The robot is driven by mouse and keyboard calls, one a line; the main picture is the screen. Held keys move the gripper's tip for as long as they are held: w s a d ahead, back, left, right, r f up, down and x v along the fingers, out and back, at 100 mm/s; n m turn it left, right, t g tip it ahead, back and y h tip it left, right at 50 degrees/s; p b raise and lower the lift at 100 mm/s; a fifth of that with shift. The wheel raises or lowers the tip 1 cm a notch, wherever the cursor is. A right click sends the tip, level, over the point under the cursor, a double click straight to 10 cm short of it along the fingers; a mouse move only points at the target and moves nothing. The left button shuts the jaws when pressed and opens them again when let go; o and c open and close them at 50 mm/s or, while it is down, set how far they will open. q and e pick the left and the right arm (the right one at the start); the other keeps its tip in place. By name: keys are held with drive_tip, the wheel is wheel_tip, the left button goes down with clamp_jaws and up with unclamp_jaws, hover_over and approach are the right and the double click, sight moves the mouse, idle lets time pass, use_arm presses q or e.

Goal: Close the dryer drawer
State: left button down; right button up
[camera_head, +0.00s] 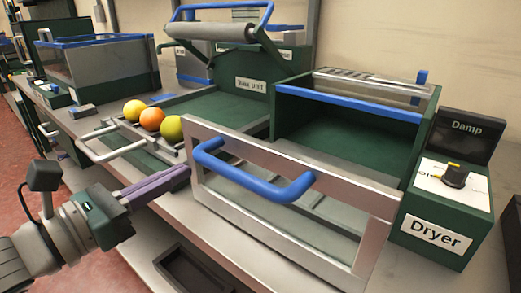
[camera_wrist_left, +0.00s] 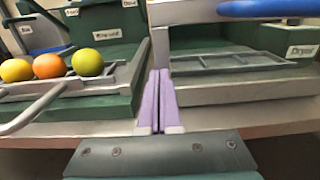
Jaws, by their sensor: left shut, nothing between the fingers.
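The dryer (camera_head: 440,236) is a dark green unit at the right with a "Dryer" label. Its drawer has a metal-framed clear front (camera_head: 381,204) with a blue handle (camera_head: 262,187), and it stands pulled out toward me, apart from the green housing. In the left wrist view the blue handle (camera_wrist_left: 270,8) shows at the top right. My left gripper (camera_head: 186,170) is shut and empty, its purple fingers pointing at the left edge of the drawer front. In the left wrist view the shut fingers (camera_wrist_left: 160,85) lie just left of the drawer. My right gripper is not in view.
Yellow (camera_head: 134,110), orange (camera_head: 152,119) and yellow-green (camera_head: 173,129) fruit sit on a rack left of the drawer. A metal handle (camera_head: 112,152) sticks out there. A "Damp" display (camera_head: 467,135) and a knob (camera_head: 455,175) are at the right. A clear bin (camera_head: 100,64) stands far left.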

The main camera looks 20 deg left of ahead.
use_arm(q)
drive_tip(key=shift+w, duration=0.15)
drive_tip(key=shift+w+d+f+b, duration=0.1)
drive_tip(key=shift+w+d+b, duration=0.05)
drive_tip(key=shift+w+b, duration=0.3)
drive_tip(key=b+x, duration=0.5)
drive_tip(key=x, duration=0.5)
drive_tip(key=shift+w+d+f, duration=0.1)
drive_tip(key=shift+w+f, duration=0.05)
drive_tip(key=shift+w, duration=0.1)
drive_tip(key=b+x, duration=0.3)
drive_tip(key=x, duration=0.4)
drive_tip(key=shift+w+d, duration=0.15)
drive_tip(key=shift+w, duration=0.3)
drive_tip(key=shift+w+b, duration=0.1)
drive_tip(key=shift+b, duration=0.25)
drive_tip(key=shift+f, duration=0.1)
